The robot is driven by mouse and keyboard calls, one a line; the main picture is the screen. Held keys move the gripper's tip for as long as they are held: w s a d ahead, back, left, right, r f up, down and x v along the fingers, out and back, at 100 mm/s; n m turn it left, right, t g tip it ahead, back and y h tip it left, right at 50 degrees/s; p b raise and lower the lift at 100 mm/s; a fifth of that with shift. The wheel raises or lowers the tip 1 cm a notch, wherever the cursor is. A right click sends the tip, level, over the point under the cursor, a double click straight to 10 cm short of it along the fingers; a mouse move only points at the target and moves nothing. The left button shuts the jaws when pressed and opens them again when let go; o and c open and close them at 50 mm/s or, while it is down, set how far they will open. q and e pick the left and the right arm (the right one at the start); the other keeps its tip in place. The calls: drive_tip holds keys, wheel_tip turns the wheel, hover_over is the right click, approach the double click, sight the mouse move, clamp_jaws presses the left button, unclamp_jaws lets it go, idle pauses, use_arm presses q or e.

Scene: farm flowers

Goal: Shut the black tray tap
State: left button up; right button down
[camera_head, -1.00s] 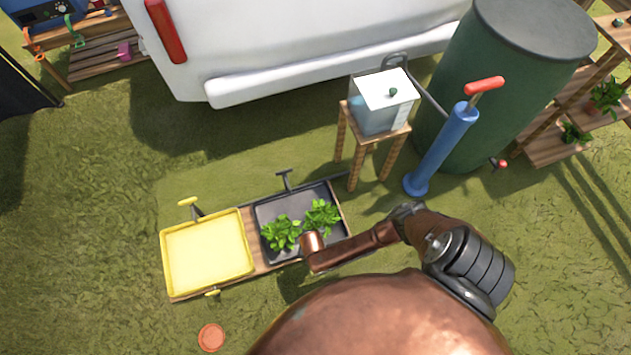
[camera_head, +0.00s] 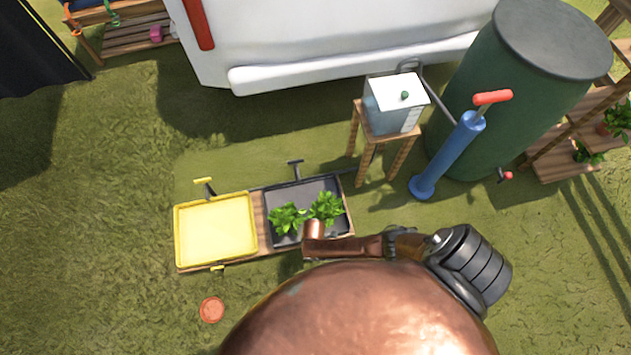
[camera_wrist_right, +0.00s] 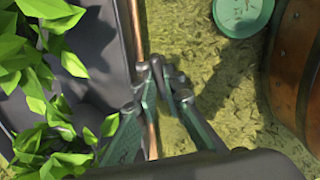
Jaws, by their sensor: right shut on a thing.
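The black tray (camera_head: 338,187) holds leafy green plants (camera_head: 287,217) and sits at the right end of a wooden stand. A dark T-shaped tap (camera_head: 296,168) rises at its far edge. My right arm reaches over its near edge, and my right gripper is hidden in the head view. In the right wrist view, my right gripper (camera_wrist_right: 165,88) is low beside the outside of the black tray (camera_wrist_right: 95,50). It is shut on a small dark part, which looks like the tray's near tap; the fingers cover most of it. My left gripper is in neither view.
The yellow tray (camera_head: 215,228) with yellow taps stands left of the black one. Behind are a water box (camera_head: 393,108) on a wooden stool, a blue pump (camera_head: 447,155) and a green barrel (camera_head: 530,100). An orange disc (camera_head: 211,310) lies on the grass.

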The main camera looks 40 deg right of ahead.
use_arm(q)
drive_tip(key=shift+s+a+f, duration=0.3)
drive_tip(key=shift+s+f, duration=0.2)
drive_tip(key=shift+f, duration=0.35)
use_arm(e)
drive_tip(key=shift+s+m, duration=0.1)
drive_tip(key=shift+m, duration=0.9)
drive_tip(key=c, duration=2.1)
unclamp_jaws()
use_arm(q)
drive_tip(key=shift+p, duration=0.3)
use_arm(e)
drive_tip(key=shift+o, duration=0.4)
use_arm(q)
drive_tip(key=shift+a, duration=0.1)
use_arm(e)
wheel_tip(320, 180, up, 12)
